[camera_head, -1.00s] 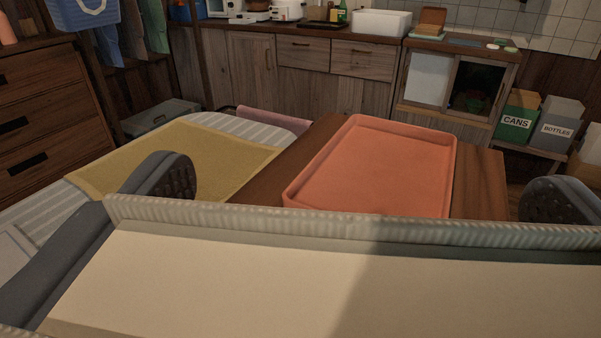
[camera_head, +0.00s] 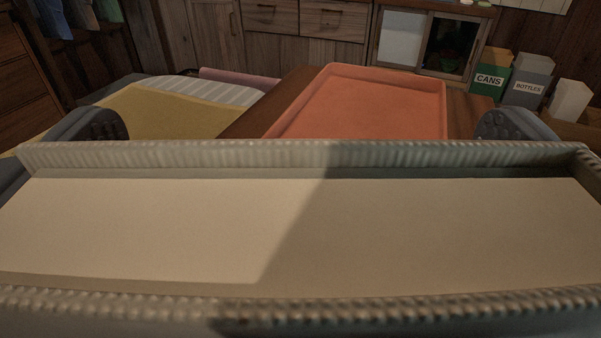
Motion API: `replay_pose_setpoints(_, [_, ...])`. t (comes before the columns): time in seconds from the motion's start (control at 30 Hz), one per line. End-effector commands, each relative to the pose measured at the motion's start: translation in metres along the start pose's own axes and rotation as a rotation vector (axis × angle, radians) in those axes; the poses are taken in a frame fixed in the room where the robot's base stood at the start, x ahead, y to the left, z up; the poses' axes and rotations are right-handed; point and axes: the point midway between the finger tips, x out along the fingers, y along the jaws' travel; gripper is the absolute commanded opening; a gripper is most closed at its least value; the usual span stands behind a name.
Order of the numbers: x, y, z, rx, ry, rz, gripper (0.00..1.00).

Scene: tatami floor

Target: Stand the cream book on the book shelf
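The cream book (camera_head: 300,230) fills the lower half of the picture, very close to the camera. Its pale page block lies between two ribbed grey-cream cover edges, and it spans nearly the full width. My gripper (camera_head: 304,128) is open: its two dark grey fingers with studded pads stand far apart, left and right, past the book's far cover edge. Nothing shows between the fingertips. The book hides the lower parts of the fingers, so I cannot tell whether they touch it. I do not recognise the book shelf in view.
An orange tray (camera_head: 365,105) lies on a brown wooden table (camera_head: 462,118) ahead. A yellow cloth (camera_head: 165,112) lies to its left. Wooden cabinets (camera_head: 300,45) line the back. A green CANS bin (camera_head: 490,75) and a grey BOTTLES bin (camera_head: 527,85) stand at the right.

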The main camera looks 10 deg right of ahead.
Motion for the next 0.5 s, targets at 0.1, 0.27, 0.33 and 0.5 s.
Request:
replay_pose_setpoints(0.1, [0.000,0.000,0.000,0.000,0.000,0.000,1.00])
replay_pose_setpoints(0.27, [-0.005,-0.001,-0.001,0.000,-0.001,-0.001,1.00])
replay_pose_setpoints(0.33, [-0.012,-0.001,-0.001,0.001,0.000,-0.002,1.00])
replay_pose_setpoints(0.5, [-0.036,-0.001,-0.002,-0.001,0.001,-0.002,1.00])
